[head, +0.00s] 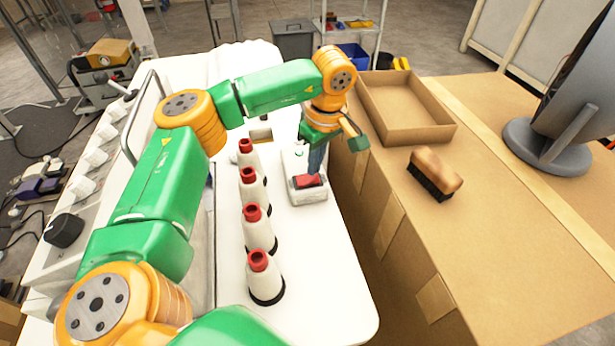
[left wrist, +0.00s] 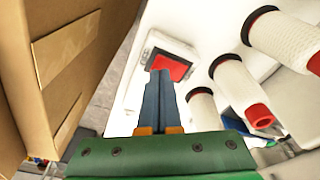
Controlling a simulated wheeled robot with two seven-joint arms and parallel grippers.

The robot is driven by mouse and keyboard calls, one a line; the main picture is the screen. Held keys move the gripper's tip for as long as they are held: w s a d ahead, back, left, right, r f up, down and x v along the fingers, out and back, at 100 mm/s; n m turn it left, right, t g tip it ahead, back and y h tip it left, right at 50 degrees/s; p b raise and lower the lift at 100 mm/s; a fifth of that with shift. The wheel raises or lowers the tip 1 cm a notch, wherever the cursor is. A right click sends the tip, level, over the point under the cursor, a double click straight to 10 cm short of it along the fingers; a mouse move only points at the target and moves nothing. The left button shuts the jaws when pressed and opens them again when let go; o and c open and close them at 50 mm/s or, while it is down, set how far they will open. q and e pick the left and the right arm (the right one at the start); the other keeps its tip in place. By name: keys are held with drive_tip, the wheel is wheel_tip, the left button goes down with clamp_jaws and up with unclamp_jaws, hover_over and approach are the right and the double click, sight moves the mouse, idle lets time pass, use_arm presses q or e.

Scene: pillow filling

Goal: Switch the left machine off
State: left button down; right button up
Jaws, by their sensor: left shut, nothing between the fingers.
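The left machine shows as a white table-like body (head: 330,300) with a red switch (head: 310,181) in a pale housing near its right edge. The red switch also shows in the left wrist view (left wrist: 172,67). My left gripper (head: 314,172) points down at the switch, its fingers shut and empty. In the left wrist view the fingertips (left wrist: 161,72) overlap the near edge of the red switch; I cannot tell whether they touch it. The fingers hide part of the switch. My right gripper is not in view.
Several white thread cones (head: 259,230) with red tops stand in a row left of the switch.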

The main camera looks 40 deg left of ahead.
sight(314, 177)
use_arm(q)
drive_tip(key=shift+f+b, duration=0.35)
drive_tip(key=shift+f, duration=0.25)
drive_tip(key=shift+r, duration=0.1)
wheel_tip(314, 177, up, 7)
drive_tip(key=p, duration=0.6)
drive_tip(key=shift+f, duration=0.2)
